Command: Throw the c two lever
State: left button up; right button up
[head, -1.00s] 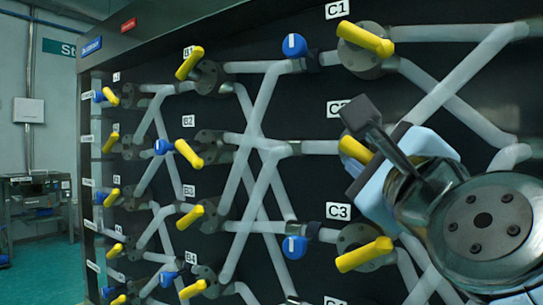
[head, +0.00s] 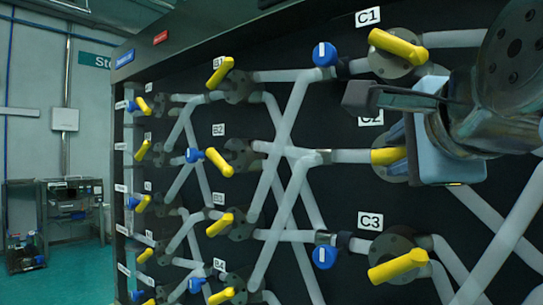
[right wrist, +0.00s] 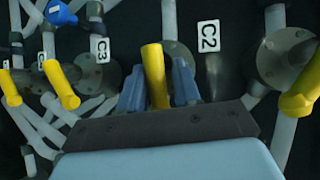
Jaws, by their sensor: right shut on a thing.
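The C2 lever (head: 388,156) is yellow and mostly covered by my right gripper in the head view; the part that shows lies about level. Its label (head: 371,117) is partly hidden. In the right wrist view the C2 lever (right wrist: 155,76) stands between the two blue fingers of my right gripper (right wrist: 158,88), beside the C2 label (right wrist: 208,36). In the head view my right gripper (head: 412,150) is at the lever, shut on it. My left gripper is not in view.
The C1 lever (head: 398,45) is above and the C3 lever (head: 398,266) below, both yellow. A blue valve (head: 324,54) is at upper left and another (head: 325,257) at lower left. Pale crossing pipes (head: 293,115) cover the dark panel. Open floor (head: 75,262) shows at left.

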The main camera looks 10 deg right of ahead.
jog(key=n+g, duration=0.2)
jog(key=shift+w+g+h, duration=0.25)
jog(key=shift+g+h, duration=0.15)
jog(key=shift+r+n+g, duration=0.1)
jog(key=shift+n+g, duration=0.3)
jog(key=shift+n, duration=0.1)
jog(key=shift+a, duration=0.1)
jog(key=shift+o, duration=0.2)
jog(key=o, duration=0.8)
jog(key=shift+r+h, duration=0.1)
jog(key=shift+h, duration=0.2)
